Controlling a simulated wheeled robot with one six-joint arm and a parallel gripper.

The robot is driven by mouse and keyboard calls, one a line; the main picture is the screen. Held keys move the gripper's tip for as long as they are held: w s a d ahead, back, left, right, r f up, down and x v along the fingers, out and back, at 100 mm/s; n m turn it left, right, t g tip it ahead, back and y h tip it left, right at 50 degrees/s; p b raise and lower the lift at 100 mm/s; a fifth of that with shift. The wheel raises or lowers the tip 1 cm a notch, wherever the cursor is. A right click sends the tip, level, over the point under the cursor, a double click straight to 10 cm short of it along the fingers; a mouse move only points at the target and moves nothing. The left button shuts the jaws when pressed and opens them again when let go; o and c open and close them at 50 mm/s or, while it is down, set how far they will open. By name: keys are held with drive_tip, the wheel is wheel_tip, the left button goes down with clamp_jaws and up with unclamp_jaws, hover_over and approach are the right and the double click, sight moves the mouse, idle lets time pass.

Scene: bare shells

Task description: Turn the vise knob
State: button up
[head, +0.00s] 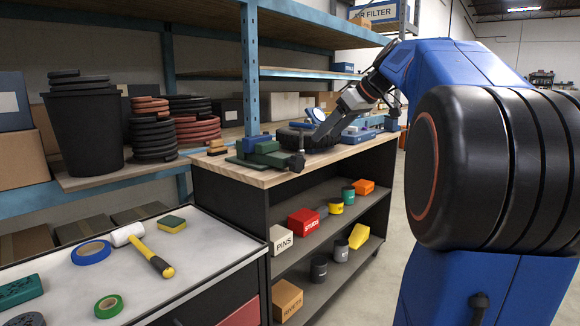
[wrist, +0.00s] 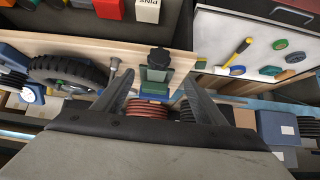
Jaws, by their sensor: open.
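The green vise (head: 265,152) sits on the wooden bench top near its left end. Its dark knob (head: 297,162) faces the bench's front edge. In the wrist view the black lobed knob (wrist: 159,57) shows beyond the fingertips, with the green and blue vise body (wrist: 155,77) between and below it. My gripper (head: 321,122) is above the bench, to the right of and higher than the vise. Its two fingers also show in the wrist view (wrist: 159,78), spread apart with nothing held. The gripper appears apart from the knob.
A black tire (head: 300,138) lies right behind the vise, near my gripper. A blue device (head: 358,136) stands farther right. Bench shelves hold a red box (head: 303,221) and other small containers. A white-topped cart (head: 200,250) with a hammer (head: 151,257) and tape rolls stands at left front.

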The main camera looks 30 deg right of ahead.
sight(300, 160)
drive_tip(key=x, duration=1.7)
drive_tip(key=shift+w, duration=0.25)
